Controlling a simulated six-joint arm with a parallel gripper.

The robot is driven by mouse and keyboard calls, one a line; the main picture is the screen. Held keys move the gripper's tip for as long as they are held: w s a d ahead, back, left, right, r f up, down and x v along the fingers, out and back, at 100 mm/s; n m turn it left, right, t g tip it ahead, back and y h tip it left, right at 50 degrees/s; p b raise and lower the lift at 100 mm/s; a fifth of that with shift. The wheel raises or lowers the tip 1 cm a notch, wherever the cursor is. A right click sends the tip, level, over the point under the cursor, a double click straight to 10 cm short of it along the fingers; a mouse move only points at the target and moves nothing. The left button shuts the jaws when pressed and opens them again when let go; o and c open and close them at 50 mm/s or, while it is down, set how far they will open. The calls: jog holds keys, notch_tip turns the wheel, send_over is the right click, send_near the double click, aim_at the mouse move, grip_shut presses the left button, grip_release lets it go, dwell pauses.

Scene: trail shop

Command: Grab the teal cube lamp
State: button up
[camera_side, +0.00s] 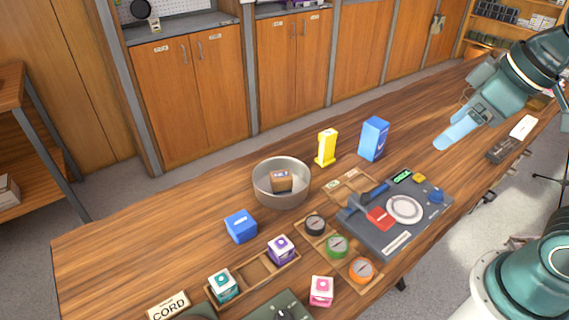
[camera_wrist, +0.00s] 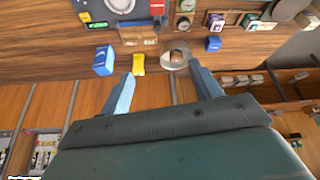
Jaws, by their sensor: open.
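The teal cube lamp (camera_side: 223,286) has a white top with a teal mark. It sits at the left end of a wooden tray (camera_side: 240,288) near the table's front left in the side view. It also shows small near the top right of the wrist view (camera_wrist: 250,21). My gripper (camera_side: 444,142) is far to the right of the lamp, over the table's right part. In the wrist view its two light blue fingers (camera_wrist: 161,70) are spread apart with nothing held between them.
A purple cube (camera_side: 281,249) shares the tray; a pink cube (camera_side: 321,291) stands to its right. A blue box (camera_side: 241,226) and a metal bowl (camera_side: 282,183) holding a brown box stand behind. Compasses and a grey device (camera_side: 385,243) fill the centre.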

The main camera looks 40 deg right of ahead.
jog(key=w+a+f+n+g+y, duration=0.1)
jog(key=w+a+n, duration=0.4)
jog(key=w+a, duration=0.25)
jog(key=n+g+y, duration=0.3)
jog(key=n+g, duration=0.1)
jog(key=n, duration=0.7)
send_over(222, 278)
jog(key=d, duration=0.5)
notch_tip(222, 278, down, 16)
jog(key=shift+x, duration=4.25)
jog(key=shift+x, duration=2.6)
jog(key=shift+s+d+f, duration=0.1)
jog(key=shift+d, duration=0.1)
jog(key=c, duration=1.1)
